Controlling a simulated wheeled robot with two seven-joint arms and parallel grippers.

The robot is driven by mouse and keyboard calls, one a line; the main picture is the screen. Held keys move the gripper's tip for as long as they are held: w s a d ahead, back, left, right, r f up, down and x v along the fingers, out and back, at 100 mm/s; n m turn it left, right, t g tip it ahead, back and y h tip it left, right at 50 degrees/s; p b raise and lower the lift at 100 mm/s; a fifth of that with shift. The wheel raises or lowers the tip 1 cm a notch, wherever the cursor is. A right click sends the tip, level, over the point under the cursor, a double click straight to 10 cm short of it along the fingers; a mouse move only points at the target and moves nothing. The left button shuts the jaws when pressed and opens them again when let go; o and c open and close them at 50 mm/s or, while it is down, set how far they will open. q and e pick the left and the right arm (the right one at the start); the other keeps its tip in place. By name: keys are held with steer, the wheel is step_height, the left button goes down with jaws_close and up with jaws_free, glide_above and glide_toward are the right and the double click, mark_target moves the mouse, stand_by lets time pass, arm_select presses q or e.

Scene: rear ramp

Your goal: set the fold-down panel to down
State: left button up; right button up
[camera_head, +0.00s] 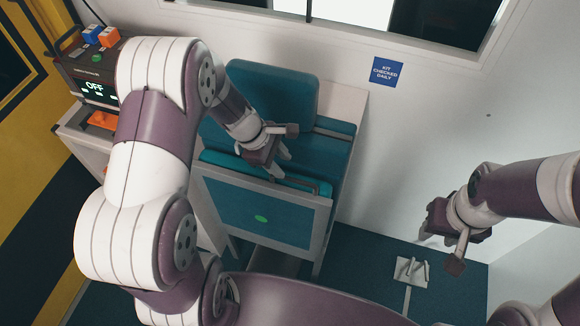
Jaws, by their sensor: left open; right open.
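The fold-down panel appears to be the teal panel in a pale frame (250,205), with a green oval on its face. It stands roughly upright at the front of the teal seat (335,165). My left gripper (284,160) is open just above the panel's top edge, between it and the seat's backrest (270,95). I cannot tell whether it touches the panel. My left arm hides the panel's left side and part of the seat. My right gripper (440,251) is open and empty, to the right of the seat and apart from the panel.
A dark device reading OFF (94,87) stands on a pale cabinet at the left, with orange and blue blocks (101,36) on top. A pale bracket (411,271) lies on the teal floor at right. A blue sign (388,72) is on the white wall below a window.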

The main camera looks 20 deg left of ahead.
mark_target(292, 179)
arm_select(q)
steer(key=x, duration=0.3)
steer(key=s+x, duration=0.1)
steer(key=x, duration=0.1)
steer(key=shift+d+f, duration=0.15)
steer(key=shift+f, duration=0.05)
steer(key=shift+w+f, duration=0.2)
steer(key=shift+w, duration=0.15)
steer(key=shift+s+r, duration=0.1)
steer(key=shift+s, duration=0.15)
steer(key=c, duration=0.3)
steer(key=shift+s, duration=0.1)
jaws_close()
